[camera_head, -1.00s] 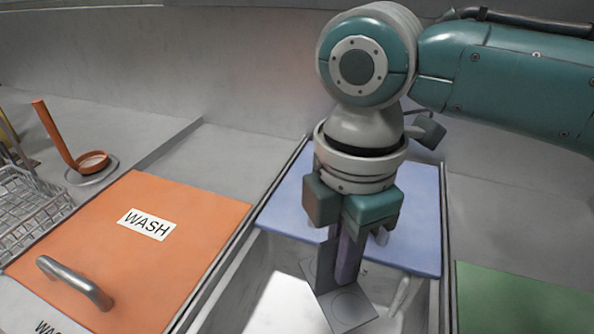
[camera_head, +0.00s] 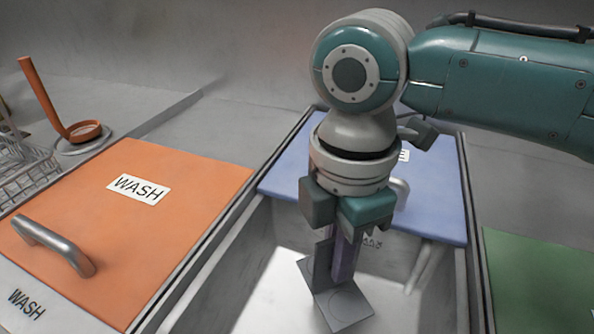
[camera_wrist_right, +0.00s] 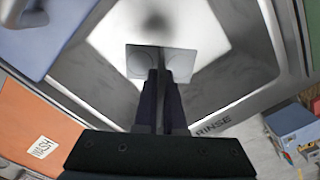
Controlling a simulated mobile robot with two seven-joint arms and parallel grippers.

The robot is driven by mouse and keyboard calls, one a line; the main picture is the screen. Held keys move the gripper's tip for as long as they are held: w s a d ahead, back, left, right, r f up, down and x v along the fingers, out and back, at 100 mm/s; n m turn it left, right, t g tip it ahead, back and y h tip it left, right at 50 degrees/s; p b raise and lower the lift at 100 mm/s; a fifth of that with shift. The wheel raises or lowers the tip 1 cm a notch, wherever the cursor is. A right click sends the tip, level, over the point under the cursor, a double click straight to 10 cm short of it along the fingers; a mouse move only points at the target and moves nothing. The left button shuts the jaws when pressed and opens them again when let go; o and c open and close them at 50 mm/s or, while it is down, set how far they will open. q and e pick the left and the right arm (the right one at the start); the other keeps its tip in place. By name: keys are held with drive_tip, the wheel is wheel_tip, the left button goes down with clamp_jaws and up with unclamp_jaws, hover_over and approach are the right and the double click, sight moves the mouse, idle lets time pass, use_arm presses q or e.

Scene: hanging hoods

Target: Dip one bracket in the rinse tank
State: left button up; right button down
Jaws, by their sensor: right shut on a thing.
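My right gripper (camera_head: 345,250) is shut on a grey L-shaped bracket (camera_head: 345,305), whose flat plate with round marks hangs lowest. The bracket is over or inside the opening of the rinse tank (camera_head: 232,290); I cannot tell how deep, and no clear liquid surface shows. In the right wrist view the bracket plate (camera_wrist_right: 190,64) lies beyond the dark fingers (camera_wrist_right: 160,108), within the tank walls (camera_wrist_right: 248,70). The tank's blue lid (camera_head: 435,195) covers only its back part. My left gripper is not in view.
An orange lid (camera_head: 190,215) marked WASH, with a bar handle (camera_head: 50,245), covers the tank to the left. A green lid (camera_head: 540,270) lies to the right. A wire basket (camera_head: 25,170) and an orange upright hook with a ring (camera_head: 85,130) stand at far left.

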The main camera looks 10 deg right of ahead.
wheel_tip(320, 180, down, 14)
drive_tip(key=b, duration=0.9)
drive_tip(key=shift+f+b, duration=0.15)
drive_tip(key=shift+b, duration=0.25)
idle(0.7)
idle(0.8)
wheel_tip(320, 180, up, 19)
drive_tip(key=p, duration=2)
drive_tip(key=shift+f, duration=0.25)
